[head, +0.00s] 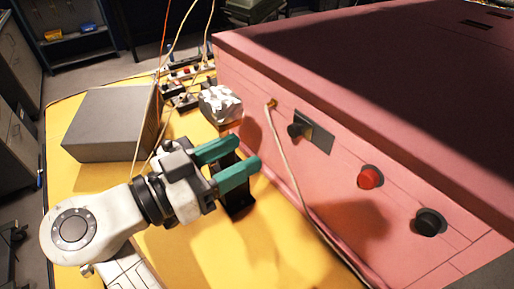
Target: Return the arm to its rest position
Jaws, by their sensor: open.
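My gripper (238,163) has two teal fingers on a dark wrist and a white arm. The fingers are apart with nothing held between them. It is over the yellow table (190,257), near the front face of the pink foam enclosure (330,195). A black upright object (238,203) stands on the table just behind and below the fingers, partly hidden by them. I cannot tell whether the fingers touch it.
The enclosure's front carries a black knob (295,130) on a grey plate, a red button (370,177), a black knob (430,222) and a hanging cable (290,165). A grey box (108,125), a white crumpled block (220,104) and power strips (183,88) sit behind. Front table is clear.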

